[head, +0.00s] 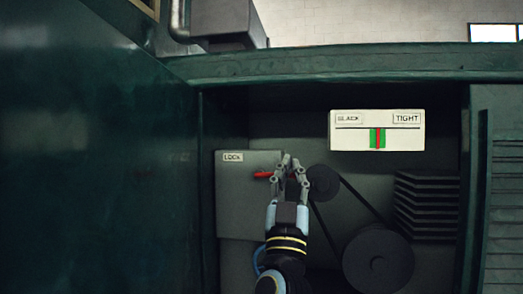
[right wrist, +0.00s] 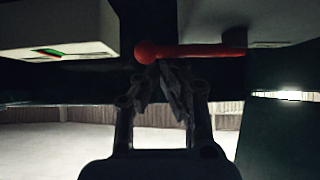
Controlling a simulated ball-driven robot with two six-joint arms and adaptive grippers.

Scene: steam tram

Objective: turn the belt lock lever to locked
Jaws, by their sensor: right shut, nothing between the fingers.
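The belt lock lever (head: 263,174) is a red bar on a grey box with a "LOCK" label (head: 232,157). In the head view its visible part lies about level, and its right end is hidden behind my right gripper (head: 287,163). In the right wrist view the lever (right wrist: 200,51) runs across the picture with a round knob at its left end. My right gripper (right wrist: 161,70) is shut and empty, its fingertips close to the knob. I cannot tell whether they touch. My left gripper is not in view.
A white gauge (head: 345,143) marked SLACK and TIGHT shows a red needle in its green band. A small pulley (head: 322,183) and a large pulley (head: 378,262) carry a black belt right of my gripper. Black bellows (head: 426,205) stand farther right. A green wall (head: 90,180) bounds the left.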

